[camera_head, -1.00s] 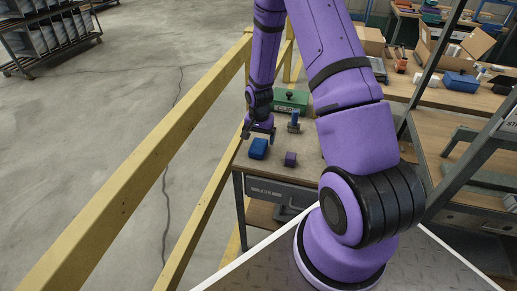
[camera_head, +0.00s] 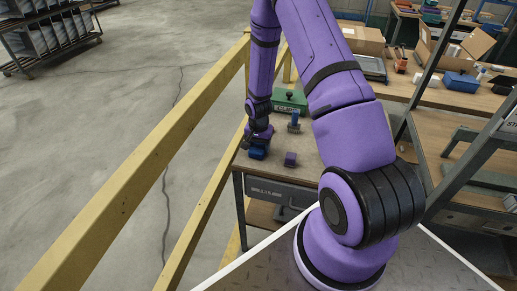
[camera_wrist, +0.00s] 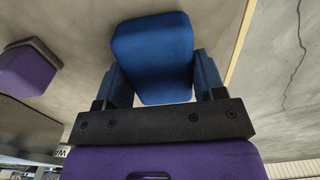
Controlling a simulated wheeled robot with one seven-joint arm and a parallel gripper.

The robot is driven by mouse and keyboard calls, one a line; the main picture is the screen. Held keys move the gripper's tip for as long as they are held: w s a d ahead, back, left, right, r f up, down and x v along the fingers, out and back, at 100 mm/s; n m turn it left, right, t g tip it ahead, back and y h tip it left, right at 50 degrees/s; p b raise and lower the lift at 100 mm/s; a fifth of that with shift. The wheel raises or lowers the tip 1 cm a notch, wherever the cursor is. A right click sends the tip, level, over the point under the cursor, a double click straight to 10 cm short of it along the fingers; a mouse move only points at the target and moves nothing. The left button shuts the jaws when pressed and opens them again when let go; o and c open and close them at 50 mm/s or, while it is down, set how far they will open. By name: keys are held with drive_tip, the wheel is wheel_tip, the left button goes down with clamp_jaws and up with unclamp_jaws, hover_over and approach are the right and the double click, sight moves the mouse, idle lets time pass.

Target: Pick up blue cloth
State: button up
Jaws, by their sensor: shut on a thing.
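The blue cloth (camera_head: 257,153) is a folded, block-like bundle on the wooden bench top, near its left front edge. In the wrist view the blue cloth (camera_wrist: 153,55) sits between the two fingers of my gripper (camera_wrist: 160,82), one finger against each side. My gripper (camera_head: 256,143) is shut on it from above, and hides its upper part in the head view. I cannot tell whether the cloth is lifted off the bench.
A small purple block (camera_head: 290,159) lies just right of the cloth; it also shows in the wrist view (camera_wrist: 27,68). A blue upright tool (camera_head: 294,122) and a green box (camera_head: 290,101) stand behind. A yellow rail (camera_head: 205,205) runs along the left.

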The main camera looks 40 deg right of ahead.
sight(259, 145)
drive_tip(key=shift+r, duration=5)
